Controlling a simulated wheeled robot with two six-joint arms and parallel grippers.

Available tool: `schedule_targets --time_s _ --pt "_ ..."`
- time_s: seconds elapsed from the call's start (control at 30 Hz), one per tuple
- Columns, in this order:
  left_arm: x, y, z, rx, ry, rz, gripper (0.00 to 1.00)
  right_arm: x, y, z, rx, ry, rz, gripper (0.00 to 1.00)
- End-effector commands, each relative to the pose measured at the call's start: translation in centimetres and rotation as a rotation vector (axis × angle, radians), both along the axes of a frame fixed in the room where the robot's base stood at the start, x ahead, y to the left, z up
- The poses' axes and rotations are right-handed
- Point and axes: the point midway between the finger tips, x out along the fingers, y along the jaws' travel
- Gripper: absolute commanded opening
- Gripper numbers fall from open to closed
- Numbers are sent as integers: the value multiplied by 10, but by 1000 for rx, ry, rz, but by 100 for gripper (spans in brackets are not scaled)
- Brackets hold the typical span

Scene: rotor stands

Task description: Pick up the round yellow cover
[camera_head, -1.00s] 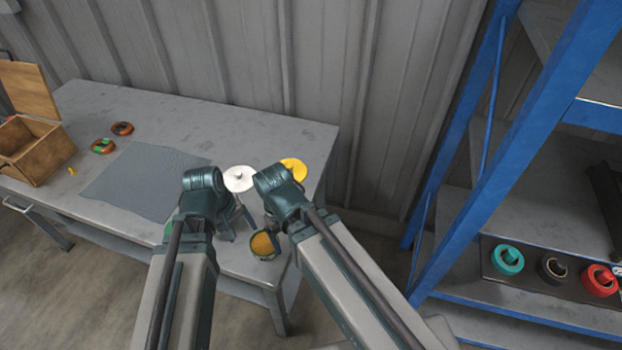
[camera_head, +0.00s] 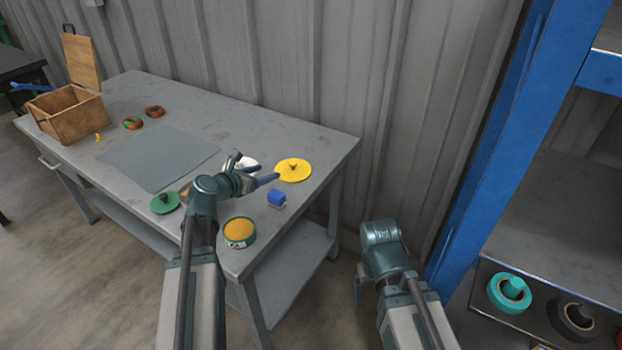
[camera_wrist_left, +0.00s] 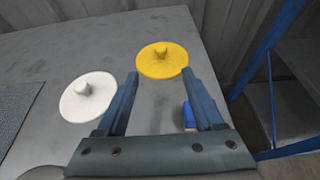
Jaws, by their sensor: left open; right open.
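The round yellow cover (camera_head: 293,170) lies flat near the far right corner of the table, its small knob upward. It also shows in the left wrist view (camera_wrist_left: 162,60), just beyond and between my fingertips. My left gripper (camera_head: 258,175) is open and empty, a little left of the cover in the head view; its fingers (camera_wrist_left: 158,80) point toward the cover without visibly holding it. My right gripper (camera_head: 358,290) hangs off the right side of the table, away from the cover; its fingers are mostly hidden.
A white cover (camera_wrist_left: 88,97) lies left of the yellow one. A blue block (camera_head: 277,199), an orange-filled round tin (camera_head: 239,232) and a green cover (camera_head: 165,203) are nearby. A grey mat (camera_head: 158,158) and wooden box (camera_head: 68,113) are farther left. A blue rack (camera_head: 490,150) stands right.

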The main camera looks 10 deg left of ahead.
Motion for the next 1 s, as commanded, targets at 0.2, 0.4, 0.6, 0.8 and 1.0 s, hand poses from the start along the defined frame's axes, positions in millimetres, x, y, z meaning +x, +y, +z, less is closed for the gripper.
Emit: schedule_targets --time_s 0.2,0.4,0.6,0.8,1.0 --pt "10 -2 -5 -8 0 4 69 0 0 -5 0 0 0 87" --pt "44 -14 -21 -6 1 1 69 0 0 -22 0 0 0 87" --pt "69 -23 -31 -6 1 2 69 0 0 -31 0 0 0 87" --pt "75 -27 -33 -4 1 3 69 0 0 -33 0 0 0 87" --pt "79 -28 -34 -4 1 3 69 0 0 -35 0 0 0 87"
